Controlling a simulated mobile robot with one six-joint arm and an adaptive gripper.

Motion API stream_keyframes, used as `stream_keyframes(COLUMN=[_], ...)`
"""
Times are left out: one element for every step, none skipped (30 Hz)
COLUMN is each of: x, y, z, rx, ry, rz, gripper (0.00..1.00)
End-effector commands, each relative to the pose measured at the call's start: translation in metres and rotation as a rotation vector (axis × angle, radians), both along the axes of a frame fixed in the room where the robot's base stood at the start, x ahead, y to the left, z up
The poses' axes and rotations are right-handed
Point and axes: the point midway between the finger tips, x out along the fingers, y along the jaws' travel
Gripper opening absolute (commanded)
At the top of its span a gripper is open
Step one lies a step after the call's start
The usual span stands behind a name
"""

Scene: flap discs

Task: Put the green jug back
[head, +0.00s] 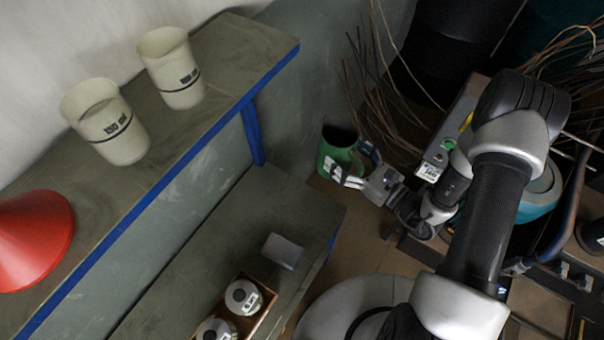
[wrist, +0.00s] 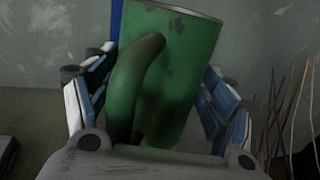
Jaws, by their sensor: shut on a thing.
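The green jug (head: 338,150) is in my gripper (head: 354,168), to the right of the shelving unit in the head view. In the wrist view the green jug (wrist: 190,60) stands close in front, with worn paint at its rim and its curved handle facing me. The fingers of my gripper (wrist: 158,110) lie on both sides of the jug and are shut on it. The jug looks roughly upright with a slight tilt. Its base is hidden behind my gripper.
Two cream measuring cups (head: 110,125) (head: 171,68) and a red funnel (head: 30,240) stand on the blue-edged upper shelf (head: 225,60). The lower shelf (head: 225,225) holds a grey block (head: 283,251) and a wooden box (head: 262,318) with white-topped containers. Thin rods (head: 375,100) stand behind the jug.

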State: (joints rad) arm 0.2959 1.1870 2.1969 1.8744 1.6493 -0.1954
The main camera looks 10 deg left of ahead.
Motion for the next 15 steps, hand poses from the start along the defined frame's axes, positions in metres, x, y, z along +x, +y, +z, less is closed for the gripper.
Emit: stream_keyframes(x=[-0.009,-0.015,-0.023,-0.029,-0.034,-0.042,-0.048,-0.052,-0.058,-0.062,-0.065,-0.069,-0.071,-0.073,-0.074], y=[0.019,0.029,0.041,0.049,0.057,0.066,0.071,0.076,0.082,0.085,0.087,0.090,0.092,0.094,0.095], z=[-0.002,-0.006,-0.012,-0.016,-0.020,-0.025,-0.028,-0.031,-0.035,-0.037,-0.039,-0.041,-0.043,-0.044,-0.046], rx=[0.003,0.002,0.000,0.001,0.000,-0.002,-0.002,-0.004,-0.004,-0.005,-0.006,-0.007,-0.006,-0.007,-0.008], ry=[-0.001,-0.001,-0.002,-0.002,-0.004,-0.006,-0.007,-0.008,-0.009,-0.010,-0.012,-0.013,-0.013,-0.014,-0.014], rz=[0.077,0.122,0.180,0.219,0.256,0.301,0.332,0.358,0.390,0.409,0.426,0.444,0.455,0.464,0.472], gripper=[0.34,0.34,0.34,0.34,0.34,0.34,0.34,0.34,0.34,0.34,0.34,0.34,0.34,0.34,0.34])
